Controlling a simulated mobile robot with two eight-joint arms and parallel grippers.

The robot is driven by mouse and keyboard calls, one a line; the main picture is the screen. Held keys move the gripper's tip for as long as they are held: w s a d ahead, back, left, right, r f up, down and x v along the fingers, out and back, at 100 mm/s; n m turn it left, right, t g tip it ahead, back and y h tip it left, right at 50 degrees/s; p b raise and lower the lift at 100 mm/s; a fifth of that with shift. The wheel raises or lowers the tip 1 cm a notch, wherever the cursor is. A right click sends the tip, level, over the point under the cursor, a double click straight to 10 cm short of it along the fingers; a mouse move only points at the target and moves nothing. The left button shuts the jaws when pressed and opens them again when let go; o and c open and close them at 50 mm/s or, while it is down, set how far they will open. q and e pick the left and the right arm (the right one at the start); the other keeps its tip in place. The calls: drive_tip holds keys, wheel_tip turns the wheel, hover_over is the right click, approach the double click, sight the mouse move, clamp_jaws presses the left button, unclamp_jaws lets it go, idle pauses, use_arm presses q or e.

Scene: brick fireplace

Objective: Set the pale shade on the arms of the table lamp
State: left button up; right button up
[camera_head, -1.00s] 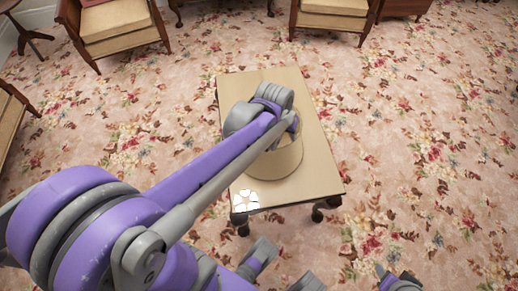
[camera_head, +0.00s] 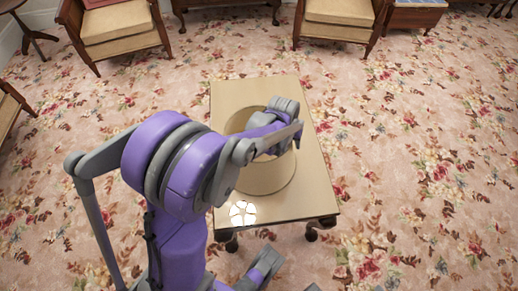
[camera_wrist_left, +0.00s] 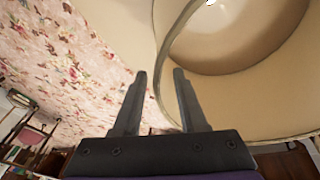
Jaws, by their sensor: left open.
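The pale shade (camera_head: 266,181) is a wide beige drum on the table, partly covered by my left arm in the head view. In the left wrist view the shade (camera_wrist_left: 250,90) fills the upper right, and I see into its open end. My left gripper (camera_wrist_left: 160,74) is open. The shade's curved rim passes between its fingertips in that picture; I cannot tell whether they touch it. A small white petal-shaped thing (camera_head: 243,213) shows at the table's near left corner; I cannot tell whether it belongs to the lamp. I cannot make out the lamp's arms.
The tan table (camera_head: 315,195) with dark legs stands on a floral carpet (camera_head: 420,170). Wooden armchairs with beige cushions stand at the back left (camera_head: 120,25) and back right (camera_head: 340,12). The carpet around the table is clear.

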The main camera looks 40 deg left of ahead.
use_arm(q)
drive_tip(key=shift+x, duration=1.15)
clamp_jaws()
drive_tip(key=shift+r, duration=0.1)
